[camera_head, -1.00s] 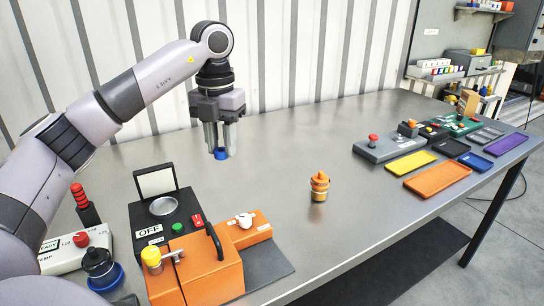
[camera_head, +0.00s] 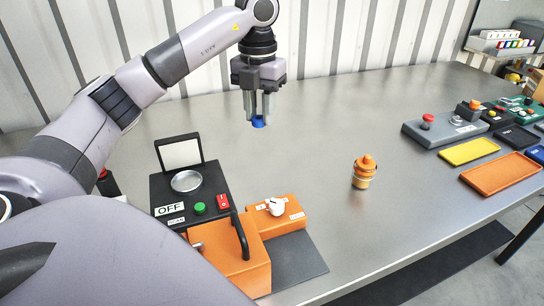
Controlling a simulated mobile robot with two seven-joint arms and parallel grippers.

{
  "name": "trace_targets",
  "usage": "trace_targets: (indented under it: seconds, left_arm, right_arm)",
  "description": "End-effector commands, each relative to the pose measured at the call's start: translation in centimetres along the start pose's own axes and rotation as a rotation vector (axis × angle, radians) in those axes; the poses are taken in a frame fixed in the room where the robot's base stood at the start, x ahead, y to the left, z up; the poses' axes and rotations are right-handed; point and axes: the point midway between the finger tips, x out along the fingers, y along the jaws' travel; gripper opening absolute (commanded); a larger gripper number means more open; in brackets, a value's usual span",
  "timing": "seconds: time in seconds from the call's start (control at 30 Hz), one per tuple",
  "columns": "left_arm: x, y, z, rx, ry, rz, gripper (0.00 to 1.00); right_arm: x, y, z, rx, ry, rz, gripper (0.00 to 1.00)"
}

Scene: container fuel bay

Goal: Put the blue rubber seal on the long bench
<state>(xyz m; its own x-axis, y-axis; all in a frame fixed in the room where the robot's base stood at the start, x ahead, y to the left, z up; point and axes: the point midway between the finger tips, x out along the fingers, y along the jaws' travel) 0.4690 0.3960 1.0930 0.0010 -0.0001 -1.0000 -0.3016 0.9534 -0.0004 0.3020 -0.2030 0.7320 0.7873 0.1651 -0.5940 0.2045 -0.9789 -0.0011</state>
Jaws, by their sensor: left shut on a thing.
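The blue rubber seal (camera_head: 258,122) is a small blue piece between the fingertips of my left gripper (camera_head: 257,112). The gripper points down and is shut on the seal, over the back part of the long bench. The long bench (camera_head: 320,120) has a bare grey metal top. I cannot tell for sure whether the seal touches the bench top or hangs just above it. My right gripper is not in view.
An orange ringed object (camera_head: 364,172) stands mid-bench. A black device with a dish (camera_head: 186,181) and an orange box (camera_head: 232,262) stand at the front left. Yellow (camera_head: 468,151) and orange (camera_head: 500,174) trays and a grey button box (camera_head: 443,128) lie right.

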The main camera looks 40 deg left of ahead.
Motion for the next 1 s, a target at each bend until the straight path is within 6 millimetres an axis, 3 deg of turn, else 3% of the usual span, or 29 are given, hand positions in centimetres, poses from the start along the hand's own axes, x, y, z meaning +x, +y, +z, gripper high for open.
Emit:
trace_targets:
  seconds: [0.03, 0.43, 0.77, 1.0]
  left_arm:
    - [1.7, -0.1, -0.1, 0.002, 0.005, -0.001, 0.01]
    - [9.3, 0.1, -0.1, 0.0, 0.005, 0.002, 0.01]
    - [12.2, 0.0, -0.1, 0.0, 0.001, 0.0, 0.01]
    - [15.6, 0.1, -0.1, -0.001, 0.002, 0.001, 0.01]
  right_arm:
    - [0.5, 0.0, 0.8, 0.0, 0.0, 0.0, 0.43]
    - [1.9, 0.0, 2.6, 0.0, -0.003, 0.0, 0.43]
    - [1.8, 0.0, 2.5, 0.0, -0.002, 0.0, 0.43]
    - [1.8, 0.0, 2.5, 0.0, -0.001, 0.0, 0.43]
